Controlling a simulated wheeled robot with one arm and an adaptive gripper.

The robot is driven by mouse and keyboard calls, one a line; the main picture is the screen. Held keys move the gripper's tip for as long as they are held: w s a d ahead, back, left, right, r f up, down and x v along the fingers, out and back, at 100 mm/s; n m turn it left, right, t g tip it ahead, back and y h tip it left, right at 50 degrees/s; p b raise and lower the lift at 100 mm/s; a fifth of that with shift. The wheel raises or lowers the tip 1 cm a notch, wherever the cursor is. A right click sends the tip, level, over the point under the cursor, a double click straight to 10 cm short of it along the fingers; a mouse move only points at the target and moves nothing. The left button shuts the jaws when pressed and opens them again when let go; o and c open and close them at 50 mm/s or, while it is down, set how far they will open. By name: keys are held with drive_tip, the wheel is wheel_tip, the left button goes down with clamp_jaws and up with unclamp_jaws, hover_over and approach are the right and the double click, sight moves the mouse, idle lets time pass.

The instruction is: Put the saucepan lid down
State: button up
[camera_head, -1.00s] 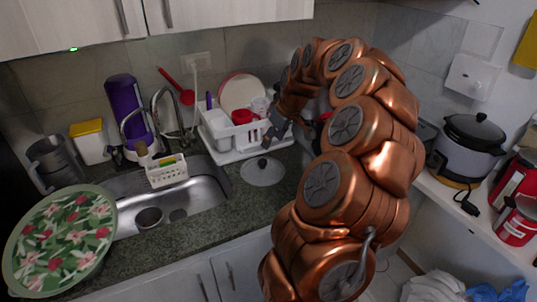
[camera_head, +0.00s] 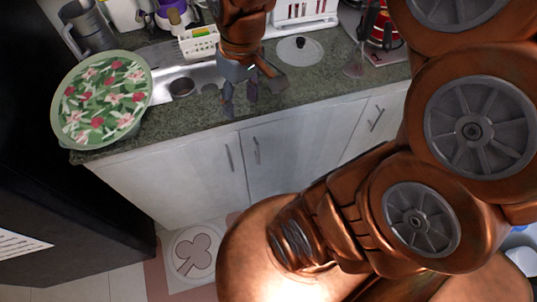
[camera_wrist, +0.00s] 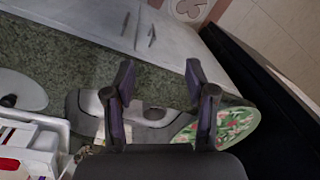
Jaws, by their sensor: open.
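The saucepan lid (camera_head: 299,51) is a pale round disc with a dark knob. It lies flat, knob up, on the green-grey counter (camera_head: 330,78), right of the sink. In the wrist view the lid (camera_wrist: 22,91) is at the left edge, well to the side of my fingers. My gripper (camera_head: 240,102) is open and empty, in front of the sink and left of the lid, clear of it. In the wrist view my open gripper (camera_wrist: 160,82) has nothing between its fingers.
A flowered round tray (camera_head: 103,97) sits at the counter's left end. The sink (camera_head: 181,84) lies beside it. A white dish rack (camera_head: 303,10) stands behind the lid, and a wine glass (camera_head: 356,62) is to its right. Cabinets (camera_head: 190,172) are below.

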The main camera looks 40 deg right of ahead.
drive_tip(key=s+a+f+m+g, duration=0.1)
drive_tip(key=s+f, duration=0.1)
drive_tip(key=s, duration=0.4)
drive_tip(key=s+a+f+m+g+h, duration=0.1)
drive_tip(key=s, duration=0.6)
drive_tip(key=shift+a+f, duration=0.4)
drive_tip(key=shift+w, duration=0.1)
drive_tip(key=shift+c, duration=1)
drive_tip(key=shift+d, duration=0.1)
drive_tip(key=shift+c, duration=0.4)
